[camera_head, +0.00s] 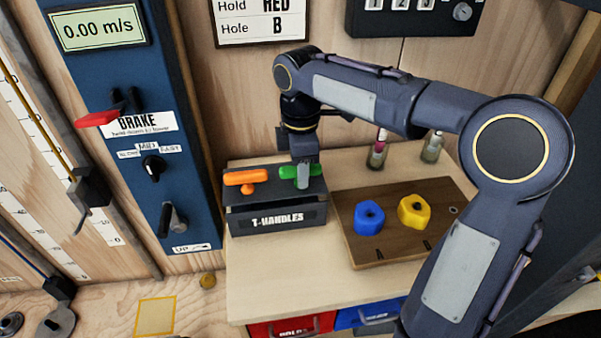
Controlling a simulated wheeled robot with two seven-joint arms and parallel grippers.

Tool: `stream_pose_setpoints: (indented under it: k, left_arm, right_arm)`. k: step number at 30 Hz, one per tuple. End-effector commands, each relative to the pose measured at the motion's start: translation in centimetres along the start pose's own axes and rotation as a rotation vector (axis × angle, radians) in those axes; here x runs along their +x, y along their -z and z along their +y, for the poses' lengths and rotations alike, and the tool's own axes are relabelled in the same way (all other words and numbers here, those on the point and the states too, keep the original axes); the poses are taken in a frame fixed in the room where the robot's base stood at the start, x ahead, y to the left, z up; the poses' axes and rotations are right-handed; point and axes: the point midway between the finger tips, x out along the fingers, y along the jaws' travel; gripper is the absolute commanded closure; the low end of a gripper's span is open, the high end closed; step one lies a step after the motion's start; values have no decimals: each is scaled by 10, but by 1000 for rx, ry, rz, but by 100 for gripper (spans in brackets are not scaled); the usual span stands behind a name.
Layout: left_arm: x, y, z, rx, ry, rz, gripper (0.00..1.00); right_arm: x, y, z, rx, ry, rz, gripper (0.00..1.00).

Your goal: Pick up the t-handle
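A green T-handle (287,171) and an orange T-handle (246,178) sit in the top of a dark box labelled T-HANDLES (252,222), on the wooden worktop. My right gripper (303,177) points down at the green T-handle, its grey finger covering the middle of the handle's bar. Only one finger shows clearly, so I cannot tell whether it is closed on the handle. The orange T-handle is to the left, clear of the gripper. My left gripper is out of view.
A brown board (395,251) to the right holds a blue hold (369,217) and a yellow hold (414,211). Small bottles (378,155) stand behind it. A blue brake panel (160,120) rises on the left. The worktop (275,285) is clear in front of the box.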

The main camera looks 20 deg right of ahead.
Motion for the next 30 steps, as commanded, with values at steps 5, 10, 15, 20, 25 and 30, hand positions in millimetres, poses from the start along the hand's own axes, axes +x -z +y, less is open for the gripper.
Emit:
stream_pose_setpoints:
  k: [5,10,15,20,25,30]
  left_arm:
    - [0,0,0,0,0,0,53]
    - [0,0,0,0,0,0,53]
    - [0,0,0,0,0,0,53]
    - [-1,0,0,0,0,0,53]
    - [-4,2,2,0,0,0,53]
    - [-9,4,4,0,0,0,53]
  right_arm:
    - [0,0,0,0,0,0,88]
    - [-1,0,0,0,-1,0,100]
    - [-1,0,0,0,-1,0,100]
    - [-6,0,0,0,-2,1,100]
    - [-24,1,1,-1,-4,2,100]
    - [-56,1,1,-1,-5,3,100]
